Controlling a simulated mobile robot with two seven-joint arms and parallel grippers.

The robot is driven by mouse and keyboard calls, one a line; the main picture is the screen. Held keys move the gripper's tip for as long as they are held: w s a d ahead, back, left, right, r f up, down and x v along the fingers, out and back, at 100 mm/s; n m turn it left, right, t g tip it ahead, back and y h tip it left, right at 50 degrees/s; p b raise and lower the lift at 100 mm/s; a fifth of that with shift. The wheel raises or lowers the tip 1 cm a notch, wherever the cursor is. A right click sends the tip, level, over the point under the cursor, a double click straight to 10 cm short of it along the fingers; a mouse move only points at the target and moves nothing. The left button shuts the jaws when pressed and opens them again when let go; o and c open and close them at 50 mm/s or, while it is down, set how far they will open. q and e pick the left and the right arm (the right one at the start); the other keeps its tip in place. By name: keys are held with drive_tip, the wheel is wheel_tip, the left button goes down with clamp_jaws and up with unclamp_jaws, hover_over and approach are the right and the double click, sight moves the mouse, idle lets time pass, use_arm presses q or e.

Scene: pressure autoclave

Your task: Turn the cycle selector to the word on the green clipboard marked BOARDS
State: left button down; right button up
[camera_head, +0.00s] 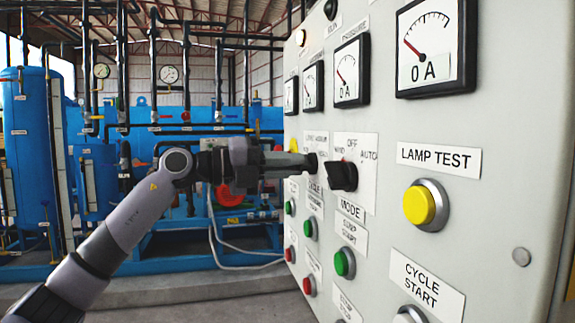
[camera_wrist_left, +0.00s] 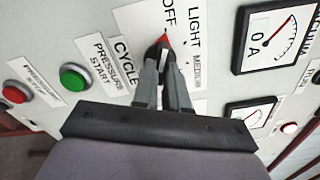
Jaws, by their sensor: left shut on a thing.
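The cycle selector is a small dark knob with a red mark (camera_wrist_left: 165,40), set in a white plate on the grey panel. Its plate shows OFF, LIGHT and MEDIUM in the left wrist view, and the red mark lies close to OFF. My left gripper (camera_head: 300,162) reaches the panel from the left, and its fingers (camera_wrist_left: 165,62) are shut on the knob. The fingers hide part of the knob and of the plate. The CYCLE label (camera_wrist_left: 124,60) is beside the fingers. No green clipboard marked BOARDS can be made out. My right gripper is not in view.
The black MODE selector (camera_head: 342,176) stands just right of my left gripper in the head view. Green, red and yellow buttons (camera_head: 420,205) and dial gauges (camera_head: 437,45) crowd the panel. Blue tanks (camera_head: 30,130) and pipes stand behind my left arm.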

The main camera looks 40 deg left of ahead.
use_arm(q)
drive_tip(key=shift+m, duration=8.7)
drive_tip(key=c, duration=1.2)
unclamp_jaws()
drive_tip(key=shift+o, duration=0.2)
drive_tip(key=shift+a, duration=0.15)
